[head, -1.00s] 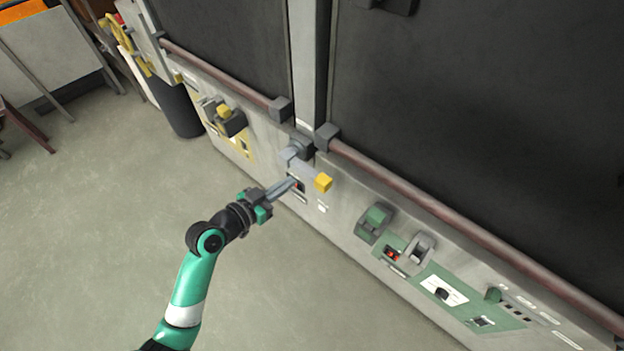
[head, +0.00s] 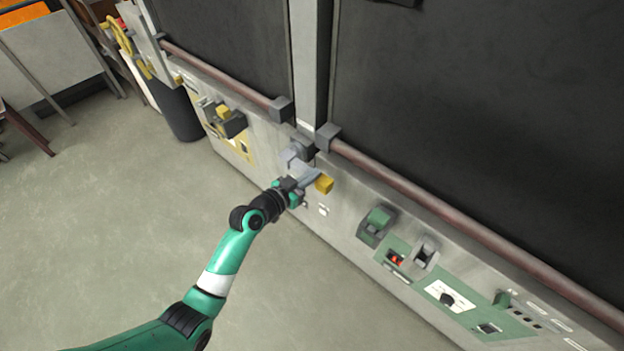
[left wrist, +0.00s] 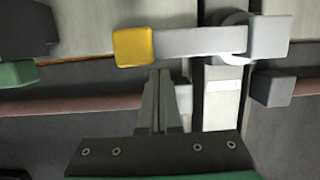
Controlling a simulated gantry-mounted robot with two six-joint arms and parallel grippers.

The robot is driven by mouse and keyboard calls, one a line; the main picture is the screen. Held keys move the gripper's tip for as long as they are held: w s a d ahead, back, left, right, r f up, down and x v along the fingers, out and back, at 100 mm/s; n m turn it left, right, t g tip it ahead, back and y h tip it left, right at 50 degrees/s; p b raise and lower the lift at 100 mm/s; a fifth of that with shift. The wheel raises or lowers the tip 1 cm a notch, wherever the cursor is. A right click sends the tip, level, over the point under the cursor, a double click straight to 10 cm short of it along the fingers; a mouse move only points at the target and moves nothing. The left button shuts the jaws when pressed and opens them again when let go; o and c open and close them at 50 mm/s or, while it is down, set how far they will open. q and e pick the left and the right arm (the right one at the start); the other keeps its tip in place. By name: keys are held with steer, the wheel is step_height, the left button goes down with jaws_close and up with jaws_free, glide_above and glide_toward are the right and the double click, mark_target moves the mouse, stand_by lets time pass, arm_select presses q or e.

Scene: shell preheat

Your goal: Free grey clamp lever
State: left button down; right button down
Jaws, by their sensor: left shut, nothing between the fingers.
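The grey clamp lever (head: 304,170) is mounted on the cabinet front below the gap between the two dark panels. Its grey arm slants down and right to a yellow square end (head: 324,185). In the left wrist view the lever (left wrist: 200,42) lies nearly level, with the yellow end (left wrist: 134,47) at its left and a grey pivot block at its right. My left gripper (head: 308,182) is shut and empty, its fingertips close to the lever beside the yellow end. In the left wrist view the fingertips (left wrist: 160,74) appear just below the lever; I cannot tell if they touch. My right gripper is not in view.
A reddish rail (head: 440,218) runs along the cabinet above the controls. A green clamp (head: 376,224), a grey switch (head: 425,252) and a green panel sit to the right. Another yellow-tipped clamp (head: 228,120) is at the left. Open floor lies in front.

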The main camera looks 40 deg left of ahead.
arm_select(q)
steer(key=shift+f, duration=0.3)
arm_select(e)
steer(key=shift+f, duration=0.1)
arm_select(q)
steer(key=shift+f, duration=0.15)
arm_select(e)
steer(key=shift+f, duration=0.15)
arm_select(q)
steer(key=shift+d+f+b, duration=0.1)
steer(key=shift+f+b, duration=0.15)
steer(key=shift+b, duration=0.2)
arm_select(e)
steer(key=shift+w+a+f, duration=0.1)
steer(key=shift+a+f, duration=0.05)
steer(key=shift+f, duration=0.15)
